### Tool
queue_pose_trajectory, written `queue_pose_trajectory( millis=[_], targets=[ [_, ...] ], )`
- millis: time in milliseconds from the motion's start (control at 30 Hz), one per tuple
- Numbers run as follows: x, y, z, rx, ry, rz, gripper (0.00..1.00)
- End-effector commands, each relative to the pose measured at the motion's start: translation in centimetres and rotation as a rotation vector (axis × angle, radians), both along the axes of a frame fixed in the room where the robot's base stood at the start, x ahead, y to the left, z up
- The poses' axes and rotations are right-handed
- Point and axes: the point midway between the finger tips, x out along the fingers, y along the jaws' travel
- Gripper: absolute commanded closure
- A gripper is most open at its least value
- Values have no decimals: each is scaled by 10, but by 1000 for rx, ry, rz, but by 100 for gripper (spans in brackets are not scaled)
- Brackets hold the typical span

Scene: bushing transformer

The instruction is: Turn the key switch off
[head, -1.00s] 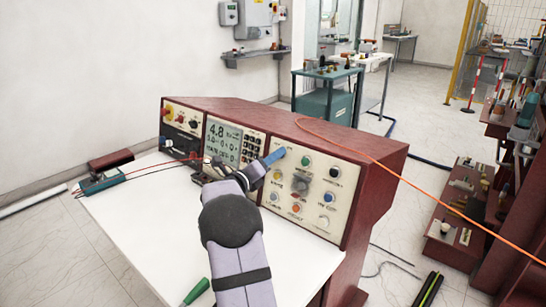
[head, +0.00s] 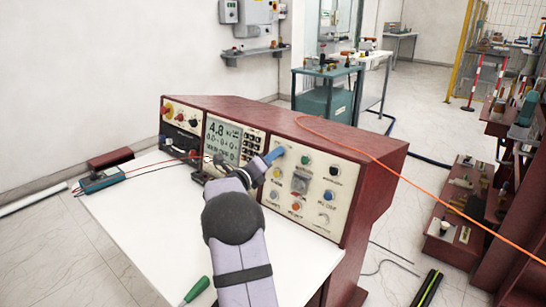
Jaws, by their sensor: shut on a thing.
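The red test console (head: 300,128) stands on the white table, with a cream control panel (head: 340,175) on its right front. My gripper (head: 272,157) is at the upper left of this panel. A blue piece (head: 274,154) shows at its tip, against the panel. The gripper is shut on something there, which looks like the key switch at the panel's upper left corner. The wrist and fingers hide most of that spot, so the key's angle cannot be made out. Several coloured buttons and knobs sit to the right, among them a green one (head: 306,160) and a black one (head: 333,170).
A display (head: 223,140) on the console reads 4.8 on its top line. A teal meter (head: 102,180) with red and black leads lies at the table's left. A green-handled tool (head: 197,290) lies at the front. An orange cable (head: 400,176) crosses the console's right side.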

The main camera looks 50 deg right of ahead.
Motion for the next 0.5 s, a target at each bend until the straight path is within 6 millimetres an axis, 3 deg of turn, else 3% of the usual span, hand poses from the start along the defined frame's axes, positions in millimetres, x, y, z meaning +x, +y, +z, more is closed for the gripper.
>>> queue_pose_trajectory(
  millis=[500],
  targets=[
    [-2,0,5,1,385,94,97]
  ],
)
